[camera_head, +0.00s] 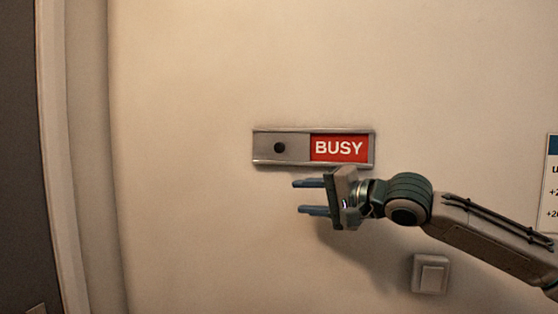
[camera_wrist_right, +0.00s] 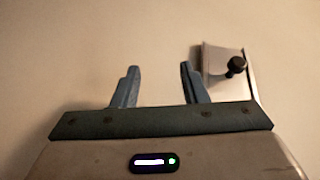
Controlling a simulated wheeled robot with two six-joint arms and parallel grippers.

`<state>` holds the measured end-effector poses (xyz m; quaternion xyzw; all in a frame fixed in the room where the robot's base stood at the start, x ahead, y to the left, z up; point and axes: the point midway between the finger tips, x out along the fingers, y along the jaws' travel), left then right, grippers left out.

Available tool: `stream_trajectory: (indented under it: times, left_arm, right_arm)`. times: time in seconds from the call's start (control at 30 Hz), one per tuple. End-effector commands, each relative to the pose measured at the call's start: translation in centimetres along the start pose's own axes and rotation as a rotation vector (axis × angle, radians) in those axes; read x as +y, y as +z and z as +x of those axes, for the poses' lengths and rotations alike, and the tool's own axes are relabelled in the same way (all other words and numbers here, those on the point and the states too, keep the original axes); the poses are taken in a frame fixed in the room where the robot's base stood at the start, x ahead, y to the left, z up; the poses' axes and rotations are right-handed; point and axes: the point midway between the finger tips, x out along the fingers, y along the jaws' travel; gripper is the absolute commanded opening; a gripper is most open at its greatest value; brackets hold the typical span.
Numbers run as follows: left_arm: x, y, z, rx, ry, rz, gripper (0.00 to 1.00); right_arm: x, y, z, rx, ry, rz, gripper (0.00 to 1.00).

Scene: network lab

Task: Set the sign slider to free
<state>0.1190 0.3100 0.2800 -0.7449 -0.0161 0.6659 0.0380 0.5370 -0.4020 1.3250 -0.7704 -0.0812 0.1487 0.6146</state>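The sign (camera_head: 314,163) is a grey metal frame on the wall. Its right half shows a red panel with BUSY (camera_head: 339,148); a grey slider plate (camera_head: 263,147) with a black knob (camera_head: 279,147) covers the left half. My right gripper (camera_head: 310,197) is just below the sign, fingers pointing left, open and empty. In the right wrist view, the gripper's fingers (camera_wrist_right: 158,85) are apart, and the black knob (camera_wrist_right: 236,65) on the plate shows to the right of them, not between them. My left gripper is not in view.
A light switch (camera_head: 430,273) is on the wall below my right arm. A printed notice (camera_head: 551,185) is at the right edge. A door frame (camera_head: 65,160) stands at the left. The wall between the frame and the sign is clear.

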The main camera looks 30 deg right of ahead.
Motion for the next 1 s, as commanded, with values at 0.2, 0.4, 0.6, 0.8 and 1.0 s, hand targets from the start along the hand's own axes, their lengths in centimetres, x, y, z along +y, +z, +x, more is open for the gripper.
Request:
stream_trajectory:
  times: [0.2,0.4,0.6,0.8,1.0]
  left_arm:
    - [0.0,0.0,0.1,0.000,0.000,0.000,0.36]
    - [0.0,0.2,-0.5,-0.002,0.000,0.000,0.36]
    - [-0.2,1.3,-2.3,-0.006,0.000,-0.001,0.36]
    - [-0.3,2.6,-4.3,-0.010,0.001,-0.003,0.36]
    - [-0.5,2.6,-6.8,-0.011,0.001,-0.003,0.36]
  right_arm:
    - [-7.7,-1.1,-4.3,0.016,-0.110,0.166,0.40]
    - [-9.2,-1.3,-4.8,0.014,-0.130,0.207,0.40]
    - [-9.6,-1.4,-3.6,0.014,-0.126,0.208,0.40]
    - [-9.8,-1.4,-2.2,0.011,-0.129,0.208,0.40]
    - [-9.9,-1.5,-1.0,0.009,-0.128,0.208,0.40]
